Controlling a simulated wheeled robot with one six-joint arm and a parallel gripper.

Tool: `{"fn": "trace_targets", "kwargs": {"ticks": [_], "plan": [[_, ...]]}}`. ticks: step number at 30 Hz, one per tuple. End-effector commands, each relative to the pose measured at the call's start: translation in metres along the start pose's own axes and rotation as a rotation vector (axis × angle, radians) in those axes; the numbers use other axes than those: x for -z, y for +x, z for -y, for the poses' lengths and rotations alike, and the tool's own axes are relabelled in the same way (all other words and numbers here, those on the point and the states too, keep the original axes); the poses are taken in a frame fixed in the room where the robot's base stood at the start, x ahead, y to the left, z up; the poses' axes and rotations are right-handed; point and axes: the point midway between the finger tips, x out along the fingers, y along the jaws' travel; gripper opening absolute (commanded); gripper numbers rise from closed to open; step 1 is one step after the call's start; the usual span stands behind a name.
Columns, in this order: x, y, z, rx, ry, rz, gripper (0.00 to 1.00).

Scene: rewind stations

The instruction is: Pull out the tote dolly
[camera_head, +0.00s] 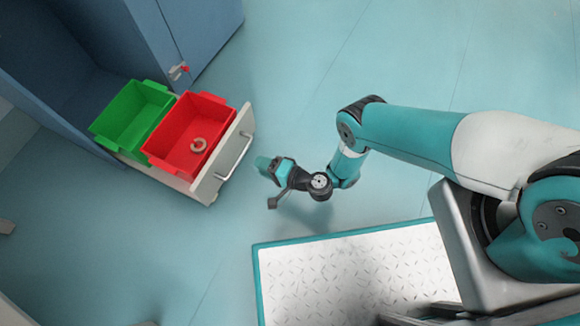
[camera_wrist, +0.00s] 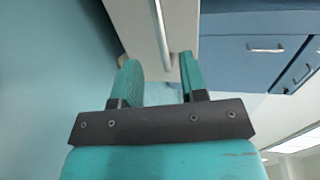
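The tote dolly (camera_head: 206,187) is a low pale base partly out of a blue cabinet bay. It carries a green tote (camera_head: 130,112) at the back and a red tote (camera_head: 190,133) at the front. Its front panel has a metal bar handle (camera_head: 235,157). My gripper (camera_head: 264,165) is to the right of the handle, apart from it. In the wrist view my gripper (camera_wrist: 158,68) is open and empty, fingers spread. The handle (camera_wrist: 160,30) appears beyond the fingertips, lined up with the gap between them.
A ring-shaped part (camera_head: 198,145) lies in the red tote. The blue cabinet (camera_head: 195,35) stands beside the dolly, with a red-tagged latch (camera_head: 179,71). A teal-edged metal tread plate (camera_head: 340,270) is below my arm. Floor right of the dolly is clear.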

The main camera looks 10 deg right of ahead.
Motion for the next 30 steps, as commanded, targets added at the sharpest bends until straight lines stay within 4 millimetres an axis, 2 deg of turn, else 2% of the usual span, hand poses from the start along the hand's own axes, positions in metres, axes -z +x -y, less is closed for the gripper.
{"fn": "trace_targets", "kwargs": {"ticks": [1, 9, 15, 20, 30], "plan": [[0.001, -0.011, 0.008, -0.002, 0.002, -0.004, 0.39], [0.001, -0.054, 0.006, -0.002, 0.003, -0.005, 0.39], [0.002, -0.079, 0.003, -0.001, 0.002, -0.005, 0.39], [0.001, -0.086, 0.001, 0.000, 0.000, -0.002, 0.39], [0.001, -0.086, -0.001, 0.000, 0.000, -0.001, 0.39]]}}
